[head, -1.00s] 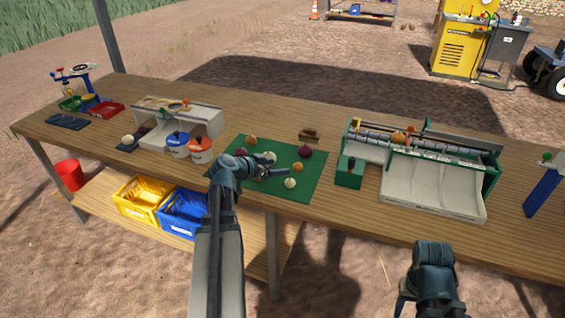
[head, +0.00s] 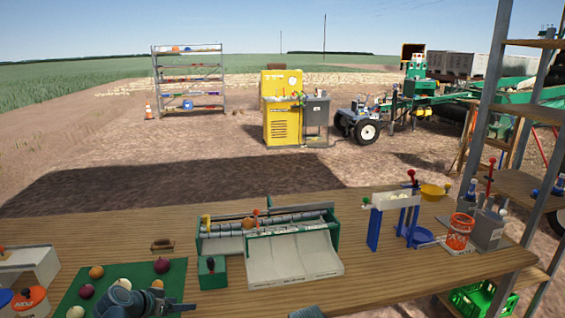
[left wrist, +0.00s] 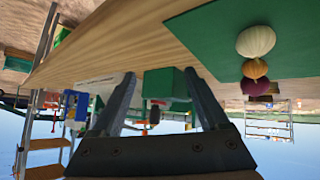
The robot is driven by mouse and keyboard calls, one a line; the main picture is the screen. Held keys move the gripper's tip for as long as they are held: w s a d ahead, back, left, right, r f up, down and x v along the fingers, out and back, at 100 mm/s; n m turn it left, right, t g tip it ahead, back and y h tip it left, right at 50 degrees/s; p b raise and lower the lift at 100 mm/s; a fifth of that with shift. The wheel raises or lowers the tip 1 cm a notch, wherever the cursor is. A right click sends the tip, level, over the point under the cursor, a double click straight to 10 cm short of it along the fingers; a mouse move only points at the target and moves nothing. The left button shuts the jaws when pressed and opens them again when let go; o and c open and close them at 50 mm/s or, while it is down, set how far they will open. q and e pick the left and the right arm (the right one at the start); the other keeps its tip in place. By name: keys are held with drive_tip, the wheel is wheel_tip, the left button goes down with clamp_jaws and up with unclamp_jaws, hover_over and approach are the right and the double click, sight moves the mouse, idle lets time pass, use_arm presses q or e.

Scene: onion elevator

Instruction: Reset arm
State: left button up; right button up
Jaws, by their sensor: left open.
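My left gripper (head: 180,306) is at the bottom left of the head view, low over the green mat (head: 172,277). In the left wrist view its two fingers (left wrist: 160,88) are spread apart with nothing held between them. Several onions lie on the mat around my left arm, including a red one (head: 161,265), an orange one (head: 96,272) and a white one (head: 75,312). The left wrist view, which looks upside down, shows a white onion (left wrist: 256,41) beside the fingers. Only a small part of my right arm shows at the bottom edge of the head view; its gripper is out of view.
A roller machine (head: 270,225) with a pale tray (head: 292,258) and a green box (head: 212,272) stand right of the mat. A blue stand (head: 374,228) and an orange basket (head: 459,231) are farther right. The table's front strip is mostly bare.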

use_arm(q)
drive_tip(key=s+d+g, duration=0.1)
drive_tip(key=d, duration=0.2)
drive_tip(key=s+d+g+p, duration=0.1)
drive_tip(key=d, duration=0.3)
drive_tip(key=s+d+g, duration=0.1)
drive_tip(key=d, duration=0.2)
drive_tip(key=shift+d+f+m+p, duration=0.25)
drive_tip(key=shift+f+m+p, duration=0.05)
drive_tip(key=shift+m+p, duration=0.1)
drive_tip(key=s+d+r+g+y+p, duration=0.1)
drive_tip(key=s+d+g+y+p, duration=0.4)
drive_tip(key=s+d, duration=0.9)
drive_tip(key=shift+d+r+g+y, duration=0.3)
drive_tip(key=shift+d+g, duration=0.1)
